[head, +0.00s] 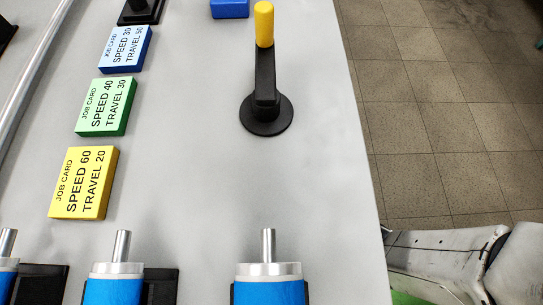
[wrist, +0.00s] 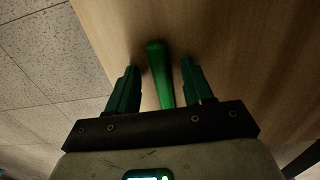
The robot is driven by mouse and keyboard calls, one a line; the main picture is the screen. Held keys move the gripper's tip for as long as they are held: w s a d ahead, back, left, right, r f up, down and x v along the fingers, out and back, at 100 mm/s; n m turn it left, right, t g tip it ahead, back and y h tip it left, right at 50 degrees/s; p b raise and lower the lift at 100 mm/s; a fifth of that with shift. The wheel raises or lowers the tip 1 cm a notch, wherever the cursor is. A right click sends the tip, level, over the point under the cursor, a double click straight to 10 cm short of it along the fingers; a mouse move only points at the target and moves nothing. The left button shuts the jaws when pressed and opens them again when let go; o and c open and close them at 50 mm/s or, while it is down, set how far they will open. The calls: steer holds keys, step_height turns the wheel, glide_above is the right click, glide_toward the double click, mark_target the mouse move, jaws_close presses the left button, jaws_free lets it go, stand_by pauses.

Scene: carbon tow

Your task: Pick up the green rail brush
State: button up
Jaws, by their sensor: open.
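The green rail brush (wrist: 160,75) shows in the wrist view as a rounded green bar, seen against a wood-grained surface (wrist: 225,50). My gripper (wrist: 158,67) is open, with one dark green finger on each side of the bar. A gap shows between the bar and each finger, so neither appears to touch it. The near end of the bar is hidden behind the gripper's dark crossbar. The head view does not clearly show the brush or my gripper; a sliver of green at its lower right edge cannot be identified.
In the head view, a grey table (head: 200,180) bears yellow (head: 83,183), green (head: 106,106) and blue (head: 126,49) job cards, a black lever with a yellow grip (head: 264,25), and blue cylinders (head: 270,290) along the front. Tiled floor (head: 440,130) lies to the right.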

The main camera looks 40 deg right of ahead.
steer(key=shift+c, duration=0.4)
jaws_close()
steer(key=shift+r+p, duration=0.35)
steer(key=shift+r, duration=0.1)
step_height(320, 180, up, 2)
steer(key=shift+r+p, duration=0.1)
steer(key=shift+p, duration=0.55)
steer(key=s+d+r+p, duration=0.2)
steer(key=s+r+p, duration=0.5)
steer(key=s+r, duration=0.3)
steer(key=s, duration=0.3)
steer(key=shift+s+d, duration=0.35)
steer(key=shift+d, duration=0.05)
